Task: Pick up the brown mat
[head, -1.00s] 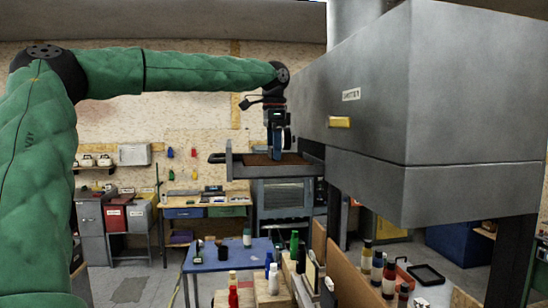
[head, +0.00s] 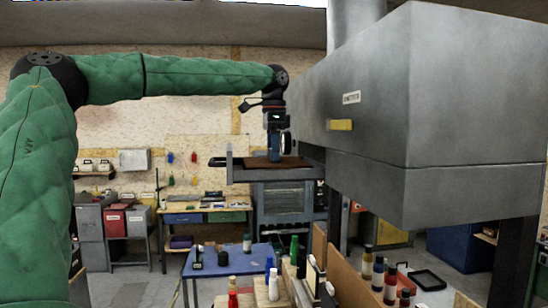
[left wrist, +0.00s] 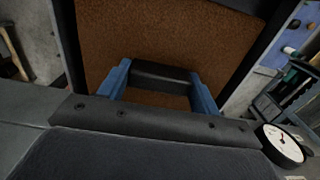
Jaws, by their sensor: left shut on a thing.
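The brown mat (head: 292,163) lies flat inside a grey, dark-edged tray (head: 240,176) beside the big grey hood. In the left wrist view the mat (left wrist: 150,35) fills the middle, with black edges on both sides. My left gripper (head: 275,158) points down at the mat from above. In the wrist view its two blue fingers (left wrist: 160,78) are shut on a dark bar (left wrist: 160,75) that crosses between them over the mat. I cannot tell whether this bar is fixed to the mat. The mat seems to rest in the tray. My right gripper is not in view.
The large grey hood (head: 365,110) stands close to the right of my gripper. A round white dial (left wrist: 283,145) shows at the right of the wrist view.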

